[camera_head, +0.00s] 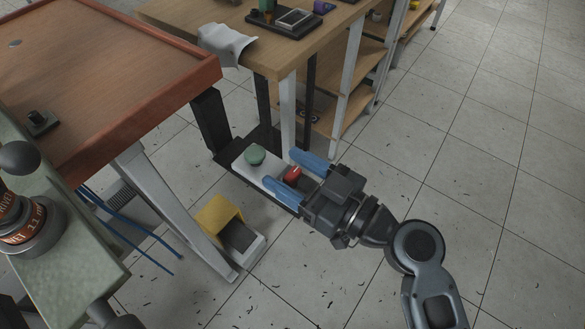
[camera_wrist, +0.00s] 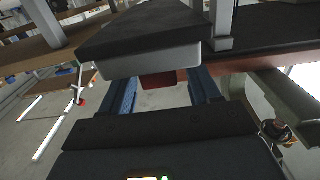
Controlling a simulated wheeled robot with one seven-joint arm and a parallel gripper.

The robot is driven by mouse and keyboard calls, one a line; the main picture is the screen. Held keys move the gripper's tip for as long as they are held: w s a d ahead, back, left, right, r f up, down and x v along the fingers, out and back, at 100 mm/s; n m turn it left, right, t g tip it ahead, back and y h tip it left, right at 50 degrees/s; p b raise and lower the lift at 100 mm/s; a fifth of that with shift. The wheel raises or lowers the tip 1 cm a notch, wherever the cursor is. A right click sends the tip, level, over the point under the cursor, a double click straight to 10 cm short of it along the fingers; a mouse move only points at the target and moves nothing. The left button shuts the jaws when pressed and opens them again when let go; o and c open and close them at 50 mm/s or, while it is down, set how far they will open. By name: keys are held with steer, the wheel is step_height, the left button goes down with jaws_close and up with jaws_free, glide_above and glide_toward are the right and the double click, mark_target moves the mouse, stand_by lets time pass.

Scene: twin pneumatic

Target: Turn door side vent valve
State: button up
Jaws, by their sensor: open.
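A red knob (camera_head: 292,174) stands at the right end of a light plate (camera_head: 271,168) on a low black bracket, in the head view. A green round knob (camera_head: 255,155) sits on the same plate, further left. I cannot tell from a label which one is the vent valve. My gripper (camera_head: 281,168) is open, its two blue fingers on either side of the red knob, with no clear contact.
A brown-topped bench (camera_head: 100,80) with a red edge stands left. A wooden table (camera_head: 300,45) with a draped grey cloth (camera_head: 227,44) stands behind. A yellow pedal (camera_head: 219,214) is on the floor below the plate, near blue hoses (camera_head: 125,235). The tiled floor at right is clear.

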steer(key=c, duration=1)
steer(key=shift+o, duration=0.2)
